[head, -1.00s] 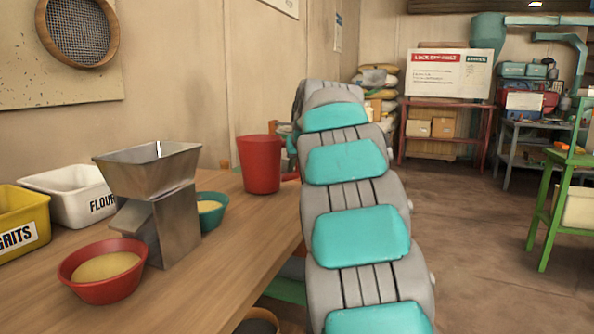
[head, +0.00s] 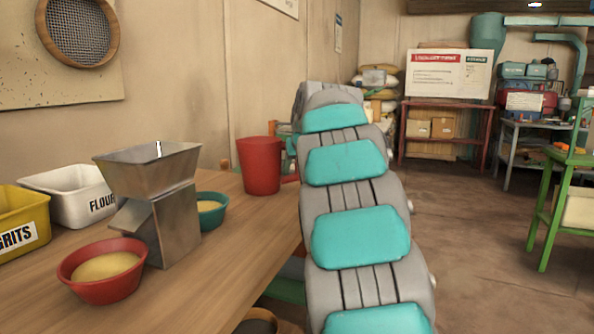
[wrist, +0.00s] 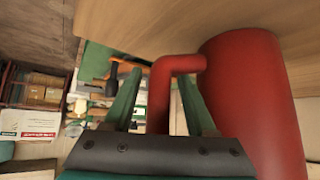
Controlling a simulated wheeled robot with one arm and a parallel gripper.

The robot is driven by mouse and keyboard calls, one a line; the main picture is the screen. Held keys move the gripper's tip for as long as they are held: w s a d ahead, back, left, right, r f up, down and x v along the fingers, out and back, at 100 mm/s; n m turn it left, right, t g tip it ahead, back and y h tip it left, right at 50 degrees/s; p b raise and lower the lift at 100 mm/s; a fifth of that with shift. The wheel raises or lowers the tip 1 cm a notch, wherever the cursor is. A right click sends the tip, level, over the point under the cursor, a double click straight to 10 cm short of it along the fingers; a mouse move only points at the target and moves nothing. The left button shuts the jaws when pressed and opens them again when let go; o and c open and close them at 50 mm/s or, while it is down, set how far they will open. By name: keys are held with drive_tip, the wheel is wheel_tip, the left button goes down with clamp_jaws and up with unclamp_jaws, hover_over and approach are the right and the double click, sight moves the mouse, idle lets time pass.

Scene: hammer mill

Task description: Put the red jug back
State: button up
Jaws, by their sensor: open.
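The red jug (head: 260,165) stands upright on the wooden table (head: 222,245), near its right edge, with its handle towards my arm. In the wrist view the red jug (wrist: 255,95) fills the right side and its handle (wrist: 160,92) shows between the two green fingers of my gripper (wrist: 158,98). The fingers are open, one on each side of the handle; I cannot tell whether either touches it. In the head view my arm hides most of the gripper.
A metal mill (head: 160,205) stands on the table left of the jug, with a red bowl (head: 103,270) and a teal bowl (head: 210,212) of meal beside it. A white flour bin (head: 72,195) and a yellow grits bin (head: 22,222) are at the left.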

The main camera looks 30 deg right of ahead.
drive_tip(key=v, duration=1.2)
